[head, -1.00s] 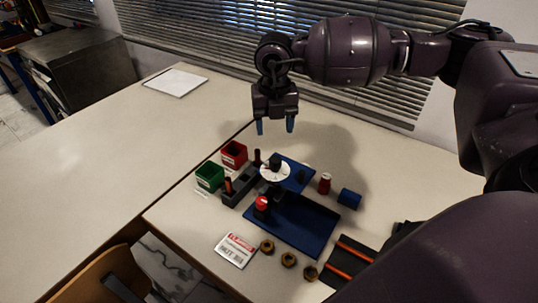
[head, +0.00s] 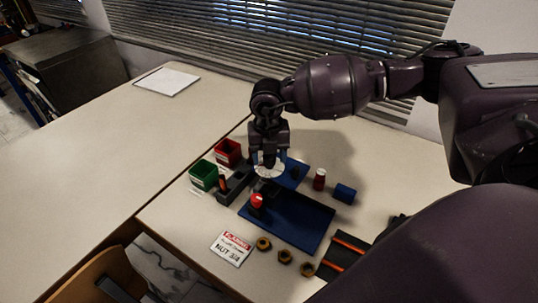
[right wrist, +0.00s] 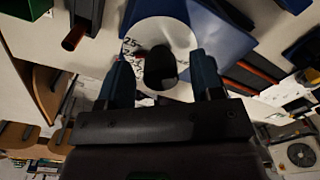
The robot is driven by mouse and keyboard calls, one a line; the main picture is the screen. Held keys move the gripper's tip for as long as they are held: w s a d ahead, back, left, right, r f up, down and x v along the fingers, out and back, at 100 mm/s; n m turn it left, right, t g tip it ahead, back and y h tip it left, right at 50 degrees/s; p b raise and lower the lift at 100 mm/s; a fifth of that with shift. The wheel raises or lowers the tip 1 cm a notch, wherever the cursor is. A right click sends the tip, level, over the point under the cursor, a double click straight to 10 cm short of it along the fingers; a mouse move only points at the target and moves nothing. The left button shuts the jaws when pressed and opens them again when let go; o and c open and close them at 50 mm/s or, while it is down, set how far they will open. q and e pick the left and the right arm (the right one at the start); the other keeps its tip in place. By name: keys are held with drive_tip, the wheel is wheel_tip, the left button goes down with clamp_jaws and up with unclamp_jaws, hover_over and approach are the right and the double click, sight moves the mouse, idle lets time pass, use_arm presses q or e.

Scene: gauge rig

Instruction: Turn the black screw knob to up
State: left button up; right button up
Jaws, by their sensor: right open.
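The black screw knob (right wrist: 160,68) stands at the middle of a white round dial (right wrist: 178,32) with numbers on it. In the head view the dial (head: 268,171) is on the blue rig, and the knob is mostly hidden by my gripper. My right gripper (head: 269,158) is over the dial, pointing down. In the right wrist view its two blue fingers (right wrist: 162,80) are open, one on each side of the knob, with gaps between them and it. My left gripper is not in view.
A blue base plate (head: 300,222) with a red knob (head: 257,201) lies in front. Green (head: 203,175) and red (head: 228,151) bins stand left. A red bottle (head: 319,179) and blue block (head: 344,193) are right. Several brass nuts and a sign (head: 231,248) lie near the front edge.

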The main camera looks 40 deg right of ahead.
drive_tip(key=shift+f, duration=0.1)
drive_tip(key=shift+c, duration=0.2)
drive_tip(key=c, duration=0.9)
